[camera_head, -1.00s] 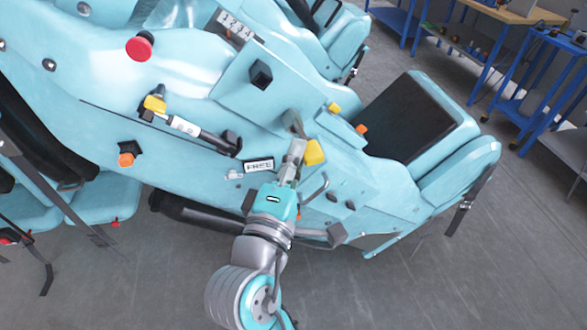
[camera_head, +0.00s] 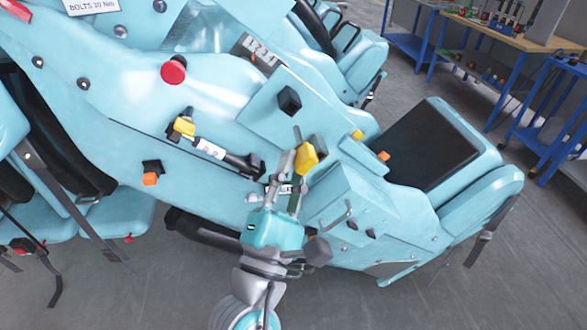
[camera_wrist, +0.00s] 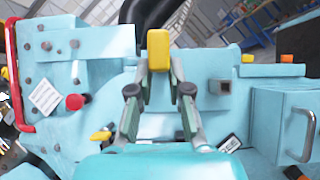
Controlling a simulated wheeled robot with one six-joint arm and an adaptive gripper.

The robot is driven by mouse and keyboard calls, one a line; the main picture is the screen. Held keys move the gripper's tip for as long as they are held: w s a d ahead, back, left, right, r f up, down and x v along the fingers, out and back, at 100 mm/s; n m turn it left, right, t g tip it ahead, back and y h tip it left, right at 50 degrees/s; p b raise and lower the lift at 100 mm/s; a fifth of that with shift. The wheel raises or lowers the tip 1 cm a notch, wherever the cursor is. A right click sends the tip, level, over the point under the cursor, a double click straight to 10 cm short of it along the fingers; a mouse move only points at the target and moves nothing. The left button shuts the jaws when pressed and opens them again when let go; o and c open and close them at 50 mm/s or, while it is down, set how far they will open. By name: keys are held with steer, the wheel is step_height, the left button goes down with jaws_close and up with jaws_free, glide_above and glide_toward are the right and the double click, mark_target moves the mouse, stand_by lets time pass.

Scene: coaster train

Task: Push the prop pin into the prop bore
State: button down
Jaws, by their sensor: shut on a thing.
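The prop pin has a yellow head (camera_head: 307,156) and is held in my gripper (camera_head: 296,165). In the wrist view the yellow head (camera_wrist: 158,51) stands between the fingertips of my gripper (camera_wrist: 159,82), which are shut on it. A dark block (camera_head: 289,99) sits on the turquoise panel above and slightly left of the pin head. The wrist view shows a grey block with a dark square opening (camera_wrist: 219,87), right of the fingers and apart from the pin. It may be the prop bore, but I cannot tell for sure.
A red knob (camera_head: 173,71) and a curved handle (camera_wrist: 300,134) stick out. Open floor (camera_head: 480,280) lies at the lower right.

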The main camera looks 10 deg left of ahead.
steer(key=shift+w+a, duration=0.25)
steer(key=shift+w, duration=0.65)
steer(key=shift+w+a, duration=0.25)
steer(key=shift+w, duration=0.65)
steer(key=shift+w+a, duration=0.25)
steer(key=shift+w, duration=0.65)
steer(key=w+a, duration=0.1)
steer(key=w, duration=0.4)
steer(key=shift+w+a, duration=0.3)
steer(key=shift+w, duration=0.1)
stand_by(1.6)
steer(key=c, duration=1)
jaws_free()
steer(key=shift+s, duration=0.1)
steer(key=v, duration=1.2)
